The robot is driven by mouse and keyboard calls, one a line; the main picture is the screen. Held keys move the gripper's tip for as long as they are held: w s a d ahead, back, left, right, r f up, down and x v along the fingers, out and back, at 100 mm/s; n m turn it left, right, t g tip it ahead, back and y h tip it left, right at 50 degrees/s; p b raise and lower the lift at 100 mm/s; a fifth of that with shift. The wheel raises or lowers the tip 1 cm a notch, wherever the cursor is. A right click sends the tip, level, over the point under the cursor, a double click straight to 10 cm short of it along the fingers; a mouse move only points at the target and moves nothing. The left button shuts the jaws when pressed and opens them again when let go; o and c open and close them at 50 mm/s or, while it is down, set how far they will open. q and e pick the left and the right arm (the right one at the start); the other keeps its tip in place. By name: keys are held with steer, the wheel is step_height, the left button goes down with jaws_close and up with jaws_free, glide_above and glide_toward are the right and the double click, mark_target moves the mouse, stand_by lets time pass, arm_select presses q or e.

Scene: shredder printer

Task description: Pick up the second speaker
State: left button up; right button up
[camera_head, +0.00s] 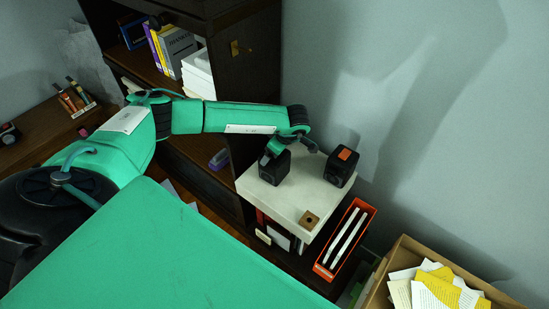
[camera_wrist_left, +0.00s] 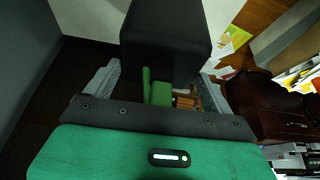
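A black speaker (camera_head: 275,167) stands at the left of the white top of a small stand (camera_head: 309,194). A second black box-shaped speaker (camera_head: 342,167) with an orange patch on top stands to its right, near the wall. My left gripper (camera_head: 290,146) is over the left speaker, its fingers spread; one is by the speaker's top and the other is to its right. In the left wrist view, a black box (camera_wrist_left: 165,38) fills the top middle, between the wide-apart fingers of my left gripper (camera_wrist_left: 157,88). Firm contact cannot be made out. My right gripper is out of view.
A cardboard box of papers (camera_head: 405,247) is at bottom right. A dark bookshelf (camera_head: 245,80) stands behind my left arm.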

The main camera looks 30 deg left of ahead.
arm_select(q)
steer(key=c, duration=0.7)
steer(key=shift+c, duration=0.3)
steer(key=shift+r, duration=0.15)
